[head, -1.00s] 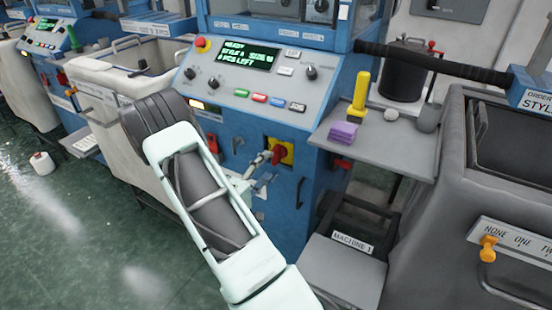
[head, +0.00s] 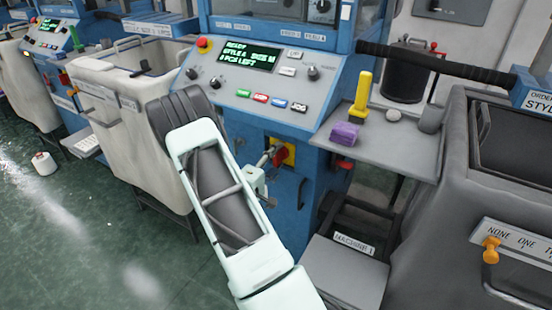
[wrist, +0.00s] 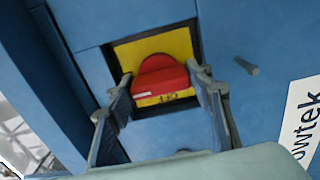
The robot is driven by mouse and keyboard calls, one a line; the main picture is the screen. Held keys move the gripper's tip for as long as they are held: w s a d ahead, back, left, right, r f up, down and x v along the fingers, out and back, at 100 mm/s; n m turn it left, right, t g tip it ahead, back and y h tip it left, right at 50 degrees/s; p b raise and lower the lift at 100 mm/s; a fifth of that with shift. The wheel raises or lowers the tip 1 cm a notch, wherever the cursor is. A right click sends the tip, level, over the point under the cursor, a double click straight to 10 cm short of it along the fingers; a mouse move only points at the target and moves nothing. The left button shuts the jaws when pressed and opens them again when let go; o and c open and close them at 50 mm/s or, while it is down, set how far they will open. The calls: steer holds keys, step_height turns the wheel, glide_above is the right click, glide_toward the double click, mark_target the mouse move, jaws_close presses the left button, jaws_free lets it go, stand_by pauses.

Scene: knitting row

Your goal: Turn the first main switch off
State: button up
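The main switch is a red knob (head: 281,157) on a yellow plate (head: 291,154), set in the blue front of the machine below its sloped control panel. In the wrist view the red knob (wrist: 160,78) sits in the middle of the yellow plate (wrist: 175,45), with dark marks below it. My gripper (head: 268,157) is at the switch in the head view. In the wrist view my gripper (wrist: 160,80) is open, one finger on each side of the knob, with small gaps visible. I cannot tell whether a fingertip touches it.
The control panel (head: 240,88) above has a lit display and several buttons. A grey shelf (head: 400,152) at right holds a purple block (head: 345,133) and a yellow-handled thing (head: 362,95). A pale bin (head: 130,130) stands left. A small bolt (wrist: 247,66) sticks out right of the plate.

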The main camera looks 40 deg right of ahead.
steer(key=shift+n, duration=0.3)
steer(key=shift+c, duration=0.2)
steer(key=n, duration=0.3)
steer(key=n+p, duration=0.1)
steer(key=n, duration=0.4)
steer(key=shift+r, duration=0.1)
steer(key=n+p, duration=0.2)
steer(key=n, duration=0.2)
steer(key=shift+n, duration=0.3)
steer(key=n+p, duration=0.2)
steer(key=n, duration=0.2)
steer(key=shift+n+p, duration=0.3)
steer(key=shift+n, duration=0.1)
steer(key=o, duration=0.9)
steer(key=shift+a, duration=0.1)
steer(key=v, duration=1.2)
